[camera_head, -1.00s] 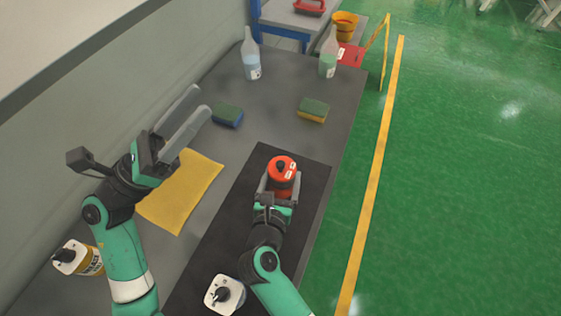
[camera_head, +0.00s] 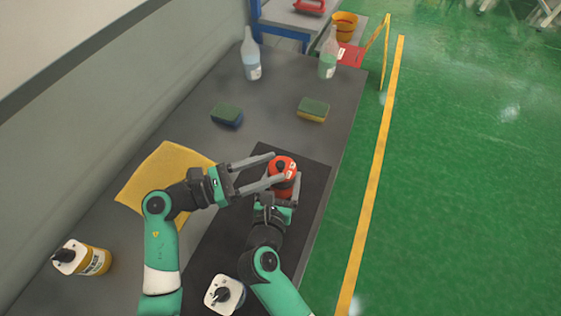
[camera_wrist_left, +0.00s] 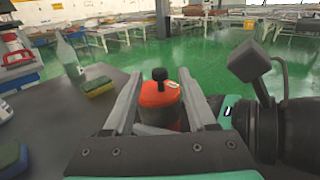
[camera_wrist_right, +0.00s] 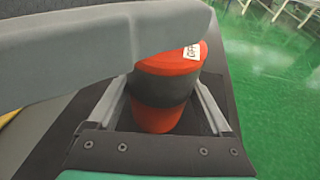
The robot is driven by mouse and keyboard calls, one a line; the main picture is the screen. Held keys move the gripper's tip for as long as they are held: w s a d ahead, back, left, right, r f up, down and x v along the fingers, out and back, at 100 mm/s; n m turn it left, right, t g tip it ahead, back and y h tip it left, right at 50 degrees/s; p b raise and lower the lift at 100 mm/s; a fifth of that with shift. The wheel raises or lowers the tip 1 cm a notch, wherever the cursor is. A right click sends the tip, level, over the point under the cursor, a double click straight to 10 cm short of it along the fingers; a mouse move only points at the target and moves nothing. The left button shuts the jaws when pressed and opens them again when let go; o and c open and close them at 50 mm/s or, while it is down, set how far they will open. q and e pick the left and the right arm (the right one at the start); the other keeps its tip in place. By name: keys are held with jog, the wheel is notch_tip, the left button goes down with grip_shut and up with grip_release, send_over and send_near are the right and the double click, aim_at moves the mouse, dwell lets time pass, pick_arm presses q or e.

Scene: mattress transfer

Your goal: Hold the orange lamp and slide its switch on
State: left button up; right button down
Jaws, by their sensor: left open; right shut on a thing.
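The orange lamp (camera_head: 281,168) stands on a black mat (camera_head: 236,212), with a dark band and a black knob on top. A white label reading "OFF" shows on it in the right wrist view (camera_wrist_right: 190,51). My right gripper (camera_head: 282,186) is shut on the lamp's body from the near side. My left gripper (camera_head: 272,168) is open, its fingers reaching from the left to the lamp's upper part. In the left wrist view the lamp (camera_wrist_left: 160,98) shows between the left fingers. A left finger covers part of the lamp in the right wrist view.
A yellow cloth (camera_head: 152,178) lies left of the mat. The table's right edge is close to the lamp.

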aim_at(280, 163)
pick_arm(q)
jog(key=x, duration=0.3)
jog(key=shift+d, duration=0.1)
grip_shut()
dwell(1.4)
